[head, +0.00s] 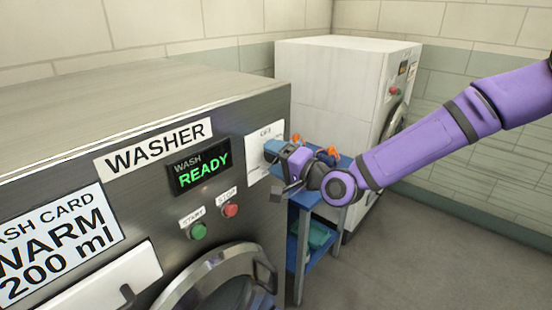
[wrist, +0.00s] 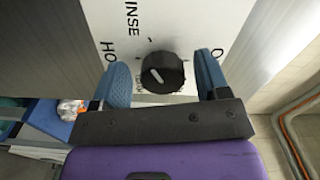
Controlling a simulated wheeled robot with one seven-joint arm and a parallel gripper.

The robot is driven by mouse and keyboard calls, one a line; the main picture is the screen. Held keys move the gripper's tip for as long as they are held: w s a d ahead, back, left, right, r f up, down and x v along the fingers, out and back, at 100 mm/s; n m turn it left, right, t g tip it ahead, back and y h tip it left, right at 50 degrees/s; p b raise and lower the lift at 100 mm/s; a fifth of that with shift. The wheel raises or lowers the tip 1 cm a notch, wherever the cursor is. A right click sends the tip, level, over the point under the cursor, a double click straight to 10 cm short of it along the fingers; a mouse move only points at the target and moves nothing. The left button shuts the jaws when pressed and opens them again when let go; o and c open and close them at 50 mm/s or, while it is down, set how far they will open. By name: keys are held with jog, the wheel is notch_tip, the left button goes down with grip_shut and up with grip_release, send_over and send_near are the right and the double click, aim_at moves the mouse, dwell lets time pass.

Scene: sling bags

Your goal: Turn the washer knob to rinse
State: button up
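The steel washer (head: 150,120) fills the left of the head view, with a display reading "WASH READY" (head: 200,165). Its white dial panel (head: 262,168) is at the right end of the front, partly hidden by my gripper (head: 275,152). In the wrist view, the round black knob (wrist: 163,73) has a short white mark on the left part of its face. Partial labels "INSE", "HO" and "O" surround it. My gripper (wrist: 160,68) is open, one blue finger on each side of the knob, with visible gaps. A small label under the knob is partly hidden.
A green start button (head: 198,231) and red stop button (head: 231,210) sit below the display. A blue cart (head: 310,196) with orange-topped items stands close behind my gripper. A white machine (head: 335,85) stands beyond it. Open floor lies at right.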

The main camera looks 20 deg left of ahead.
jog(key=v, duration=1)
jog(key=shift+d, duration=0.4)
jog(key=shift+s, duration=0.1)
